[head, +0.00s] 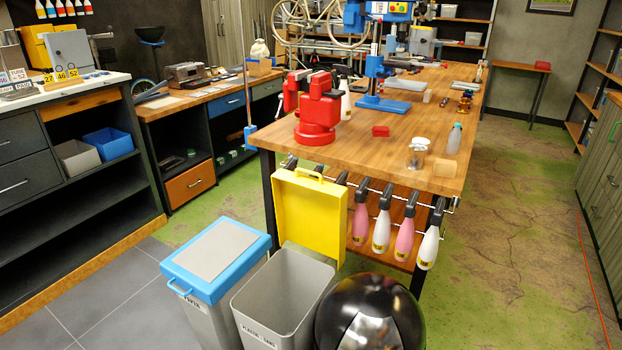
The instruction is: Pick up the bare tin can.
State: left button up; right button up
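Neither of my grippers is in view.
A red vise (317,118) and a blue stand (376,98) are on the bench. Spray bottles (381,228) hang along its front. A blue-lidded bin (215,258), a grey bin with raised yellow lid (310,215) and a black dome (370,308) stand before it.

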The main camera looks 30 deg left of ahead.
aim_at(417, 154)
jog(key=i+l+u, duration=0.1)
jog(key=u, duration=0.35)
jog(key=i+l+u, duration=0.15)
jog(key=u, duration=0.35)
jog(key=l+u, duration=0.2)
jog(key=u, duration=0.25)
